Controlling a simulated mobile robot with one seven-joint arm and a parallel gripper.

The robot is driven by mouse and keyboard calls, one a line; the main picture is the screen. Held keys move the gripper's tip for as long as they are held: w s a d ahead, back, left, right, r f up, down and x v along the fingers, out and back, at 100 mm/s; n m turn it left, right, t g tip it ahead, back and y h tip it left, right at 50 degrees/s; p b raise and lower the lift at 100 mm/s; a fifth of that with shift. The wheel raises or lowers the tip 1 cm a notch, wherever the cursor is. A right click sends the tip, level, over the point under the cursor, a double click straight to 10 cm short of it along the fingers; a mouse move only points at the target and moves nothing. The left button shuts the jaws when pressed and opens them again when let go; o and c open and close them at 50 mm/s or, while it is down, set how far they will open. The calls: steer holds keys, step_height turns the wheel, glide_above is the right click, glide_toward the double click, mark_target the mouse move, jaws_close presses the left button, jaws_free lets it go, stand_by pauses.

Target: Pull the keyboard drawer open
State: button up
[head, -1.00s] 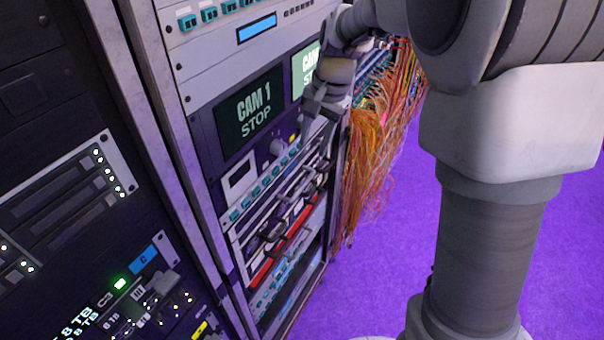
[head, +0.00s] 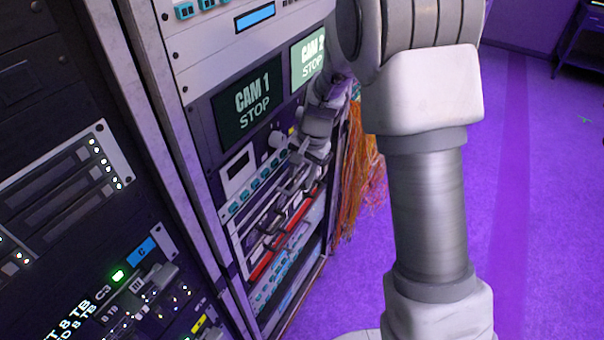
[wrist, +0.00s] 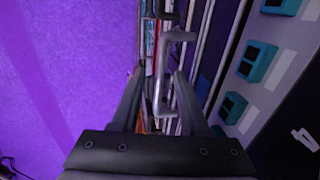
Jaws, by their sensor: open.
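My gripper (head: 303,160) is at the front of the rack, just below the CAM screens and beside the button panel. In the wrist view its two dark fingers (wrist: 160,82) are apart. A grey bracket-shaped handle (wrist: 166,75) shows in the gap between them; I cannot tell whether either finger touches it. Slim drawer fronts with bar handles (head: 268,232) are stacked below the button row. No label shows which of them is the keyboard drawer, and my gripper and wrist hide part of the upper ones.
A red strip (head: 262,268) runs among the drawer fronts. Orange cables (head: 362,180) hang at the rack's right side. A dark rack with lit drives (head: 75,180) stands at the left. Purple floor (head: 530,200) is open to the right.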

jaws_close()
stand_by(1.4)
